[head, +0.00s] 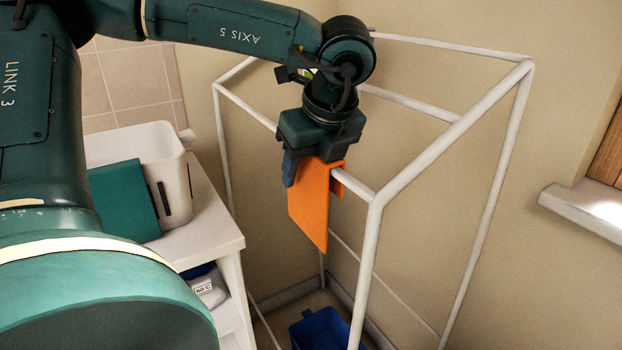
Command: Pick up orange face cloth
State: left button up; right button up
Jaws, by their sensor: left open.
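The orange face cloth (315,200) hangs folded over the white rail of a drying rack (375,215), with its longer side toward me. My left gripper (318,152) is open and points down right at the top edge of the cloth. It hides part of the rail and of the cloth's upper edge. I cannot tell whether its fingers touch the cloth. A narrow blue-grey piece (290,168) shows just left of the cloth; I cannot tell whether it is a finger or another cloth. My right gripper is not in view.
A white shelf unit (212,232) at the left holds a white bin (172,160) and a teal panel-like object (124,200). A blue container (320,328) stands low under the rack. Walls close in behind; a window sill (590,205) is at the right.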

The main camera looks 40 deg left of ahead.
pick_arm(q)
jog(key=shift+f+b, duration=0.1)
jog(key=shift+b, duration=0.35)
dwell(0.3)
jog(key=c, duration=1.1)
